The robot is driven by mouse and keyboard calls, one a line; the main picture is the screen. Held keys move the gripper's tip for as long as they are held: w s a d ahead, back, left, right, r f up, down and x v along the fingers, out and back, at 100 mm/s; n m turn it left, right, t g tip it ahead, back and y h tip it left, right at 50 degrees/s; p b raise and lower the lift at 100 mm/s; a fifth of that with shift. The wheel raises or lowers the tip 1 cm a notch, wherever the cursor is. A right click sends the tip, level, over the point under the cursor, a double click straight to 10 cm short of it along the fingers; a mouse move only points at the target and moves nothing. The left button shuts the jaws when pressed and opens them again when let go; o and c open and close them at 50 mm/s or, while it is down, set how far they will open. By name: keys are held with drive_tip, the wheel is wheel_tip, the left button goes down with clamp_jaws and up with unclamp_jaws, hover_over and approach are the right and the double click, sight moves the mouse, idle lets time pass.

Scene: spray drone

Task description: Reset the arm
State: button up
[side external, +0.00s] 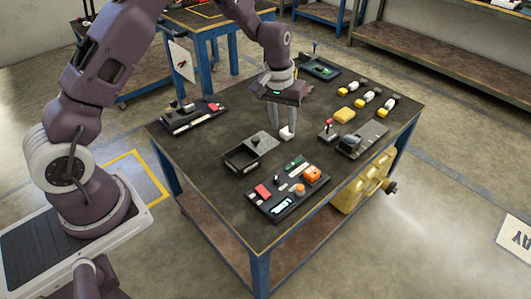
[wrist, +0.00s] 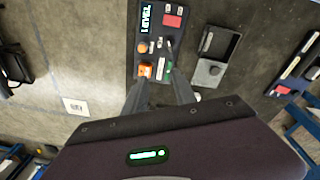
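My gripper (side external: 282,126) is above the middle of the dark work table (side external: 218,158), pointing down. Its two fingers are apart in the side view. A small white piece (side external: 287,132) shows at the fingertips in the side view. It is partly hidden beside the right finger in the wrist view (wrist: 197,97); I cannot tell whether it touches the finger.
A tray of small red, orange and green parts (side external: 290,190) lies near the front. A grey open box (side external: 243,158) is left of it. Another tool tray (side external: 193,116) sits at the left edge. Yellow-and-white pieces (side external: 367,97) and a grey device (side external: 362,138) are at the right.

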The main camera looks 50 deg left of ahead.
drive_tip(key=s+d+r+m+t, duration=0.1)
drive_tip(key=s+d+r, duration=0.1)
drive_tip(key=s+r, duration=0.65)
drive_tip(key=s+d+r+m+t, duration=0.1)
drive_tip(key=s+r, duration=0.4)
drive_tip(key=r, duration=0.6)
drive_tip(key=s+r+m+t, duration=0.2)
drive_tip(key=s, duration=1.6)
drive_tip(key=shift+s+d+r+m, duration=0.3)
drive_tip(key=shift+s+r, duration=0.1)
